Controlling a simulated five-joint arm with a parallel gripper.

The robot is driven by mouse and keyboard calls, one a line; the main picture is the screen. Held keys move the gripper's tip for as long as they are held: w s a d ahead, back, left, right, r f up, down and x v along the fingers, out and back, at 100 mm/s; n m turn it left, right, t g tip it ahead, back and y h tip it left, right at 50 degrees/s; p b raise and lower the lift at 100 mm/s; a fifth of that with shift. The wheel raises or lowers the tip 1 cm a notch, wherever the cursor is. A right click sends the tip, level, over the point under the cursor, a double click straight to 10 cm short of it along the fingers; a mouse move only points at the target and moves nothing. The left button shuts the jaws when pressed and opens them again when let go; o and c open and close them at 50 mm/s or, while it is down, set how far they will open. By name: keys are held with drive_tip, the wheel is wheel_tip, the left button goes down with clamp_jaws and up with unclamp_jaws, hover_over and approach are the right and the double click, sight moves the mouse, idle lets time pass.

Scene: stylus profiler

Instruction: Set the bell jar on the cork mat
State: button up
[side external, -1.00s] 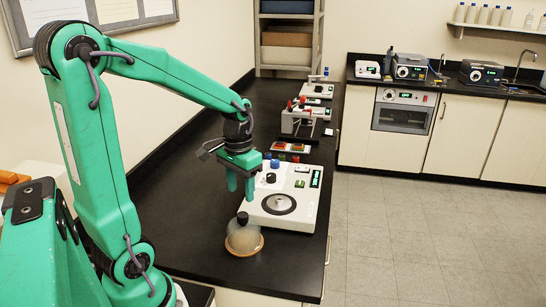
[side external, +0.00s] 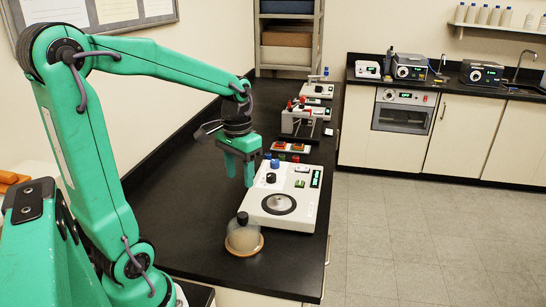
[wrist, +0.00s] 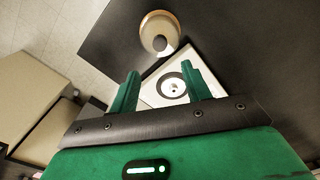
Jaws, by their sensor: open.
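The bell jar (side external: 243,235), a clear dome with a dark knob, stands upright on the round cork mat (side external: 244,254) near the front edge of the black bench. In the wrist view the jar (wrist: 152,30) shows beyond my fingertips, its knob towards me, with the tan mat (wrist: 171,24) around it. My gripper (side external: 239,175) is open and empty. It hangs above the bench, higher than the jar and farther back, apart from it. In the wrist view the gripper (wrist: 162,67) has a wide gap between its green fingers.
A white stylus profiler (side external: 300,207) with a round dark stage stands right behind the jar. Small coloured blocks (side external: 288,147) and more instruments (side external: 303,121) stand farther back. The bench (side external: 190,222) left of the jar is clear.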

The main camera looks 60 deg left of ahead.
drive_tip(key=shift+d, duration=0.1)
drive_tip(key=s+d+r+m+t, duration=0.3)
drive_tip(key=s+d+r+t, duration=0.1)
drive_tip(key=d, duration=0.7)
drive_tip(key=shift+s+r+t, duration=0.2)
drive_tip(key=shift+s+t, duration=0.6)
drive_tip(key=shift+s, duration=0.5)
